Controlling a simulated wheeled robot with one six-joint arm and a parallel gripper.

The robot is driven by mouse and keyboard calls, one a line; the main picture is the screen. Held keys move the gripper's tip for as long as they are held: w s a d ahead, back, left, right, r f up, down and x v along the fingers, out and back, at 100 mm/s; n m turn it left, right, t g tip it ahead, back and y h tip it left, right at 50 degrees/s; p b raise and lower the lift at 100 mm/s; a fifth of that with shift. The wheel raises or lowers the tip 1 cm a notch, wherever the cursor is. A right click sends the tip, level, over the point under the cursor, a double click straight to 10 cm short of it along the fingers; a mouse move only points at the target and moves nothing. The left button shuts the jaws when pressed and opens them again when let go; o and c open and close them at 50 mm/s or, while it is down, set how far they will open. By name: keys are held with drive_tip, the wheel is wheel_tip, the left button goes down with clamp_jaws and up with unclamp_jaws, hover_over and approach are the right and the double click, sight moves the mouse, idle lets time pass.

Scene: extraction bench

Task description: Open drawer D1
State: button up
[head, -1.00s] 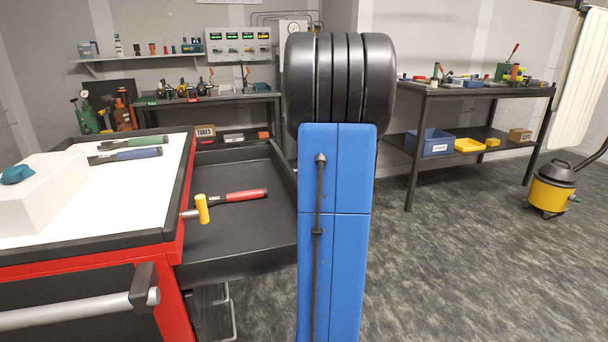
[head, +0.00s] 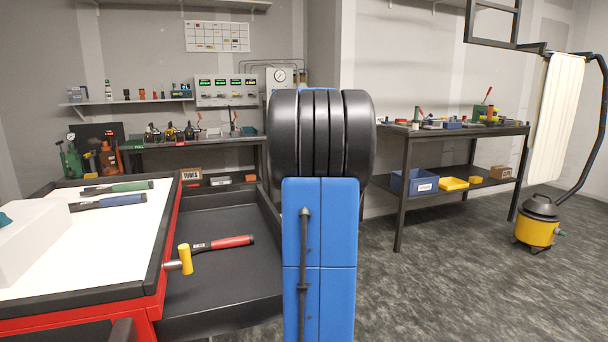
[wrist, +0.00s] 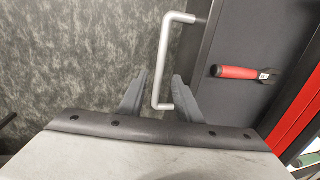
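A dark drawer (head: 225,285) stands pulled out from the side of the red cabinet (head: 172,250). I see no D1 label on it. In the head view a hammer with a yellow head and red grip (head: 222,243) lies inside it. In the wrist view the drawer (wrist: 232,95) is at the right, with the red grip (wrist: 243,72) in it. Its grey bar handle (wrist: 164,50) stands off the front. My gripper (wrist: 160,75) is open, with one finger on each side of the handle's near part; I see gaps beside the bar. My blue arm hides the gripper in the head view.
The cabinet's white top (head: 110,245) holds a white block (head: 30,235) and green and blue handled tools. A bench (head: 205,148) stands behind. At the right are a workbench (head: 450,130) and a yellow vacuum (head: 537,228). Grey floor (head: 470,280) between is clear.

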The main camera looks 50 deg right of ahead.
wheel_tip(320, 180, up, 13)
drive_tip(key=s+d, duration=0.1)
drive_tip(key=d, duration=0.1)
drive_tip(key=shift+s, duration=0.2)
drive_tip(key=shift+d, duration=0.1)
idle(0.4)
